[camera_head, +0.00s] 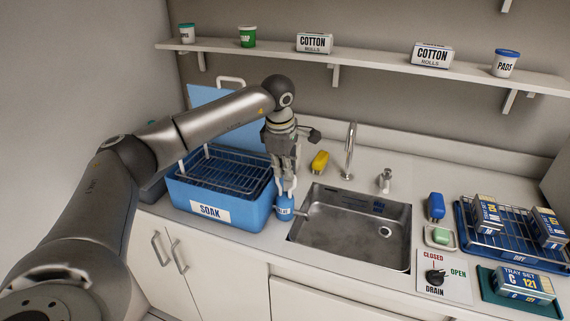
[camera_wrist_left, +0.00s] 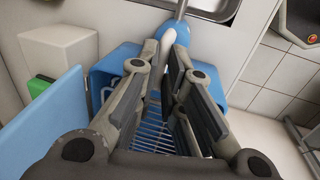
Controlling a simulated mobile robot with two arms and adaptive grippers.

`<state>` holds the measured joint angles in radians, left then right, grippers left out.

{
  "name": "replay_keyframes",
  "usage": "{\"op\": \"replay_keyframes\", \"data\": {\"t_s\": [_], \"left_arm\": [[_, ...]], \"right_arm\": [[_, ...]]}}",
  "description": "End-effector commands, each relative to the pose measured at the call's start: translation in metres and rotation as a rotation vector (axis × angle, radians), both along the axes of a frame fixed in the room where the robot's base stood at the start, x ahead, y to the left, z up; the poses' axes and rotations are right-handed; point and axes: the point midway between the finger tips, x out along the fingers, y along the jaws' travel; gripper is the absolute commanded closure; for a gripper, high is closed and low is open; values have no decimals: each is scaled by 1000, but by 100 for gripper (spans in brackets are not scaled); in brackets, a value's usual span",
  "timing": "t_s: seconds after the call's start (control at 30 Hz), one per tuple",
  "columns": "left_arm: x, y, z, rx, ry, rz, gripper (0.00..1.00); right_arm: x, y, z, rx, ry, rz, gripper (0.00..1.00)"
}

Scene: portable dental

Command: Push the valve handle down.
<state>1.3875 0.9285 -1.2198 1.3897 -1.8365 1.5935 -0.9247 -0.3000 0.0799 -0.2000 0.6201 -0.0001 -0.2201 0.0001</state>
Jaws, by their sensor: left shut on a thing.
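A blue valve body (camera_head: 290,209) with a small white label, too small to read surely, stands at the right front corner of the blue SOAK tub (camera_head: 243,213). A pale valve handle (camera_head: 279,186) rises from it. My left gripper (camera_head: 286,178) points down from above and is shut on this handle. In the left wrist view the handle (camera_wrist_left: 166,62) runs between the two fingers, with the blue valve body (camera_wrist_left: 178,38) beyond the tips. The fingers partly hide the handle, so its exact tilt is hard to tell. My right gripper is not in view.
The steel sink (camera_head: 345,232) lies right of the valve, with a faucet (camera_head: 349,150) behind it. A yellow block (camera_head: 320,161) is near the gripper. A black drain knob (camera_head: 436,277) and loaded racks stand at the right. A shelf (camera_head: 375,63) runs above.

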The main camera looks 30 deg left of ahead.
Motion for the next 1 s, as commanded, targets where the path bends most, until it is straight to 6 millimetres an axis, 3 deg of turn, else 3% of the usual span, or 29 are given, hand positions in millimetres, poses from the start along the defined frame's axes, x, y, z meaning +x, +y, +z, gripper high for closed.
{"op": "replay_keyframes", "data": {"t_s": [0.27, 0.3, 0.47, 0.8, 1.0], "left_arm": [[-1, -1, -7, 0, 6, -3, 100], [-1, -1, -7, 0, 7, -3, 88], [-1, -1, -6, -1, 6, -2, 69], [0, 0, -2, 0, 0, -1, 69], [-5, -2, 26, 0, -4, -2, 69]], "right_arm": [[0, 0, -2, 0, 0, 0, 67], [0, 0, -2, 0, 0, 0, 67], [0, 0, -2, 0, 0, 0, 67], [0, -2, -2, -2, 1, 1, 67], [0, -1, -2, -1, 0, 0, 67]]}}
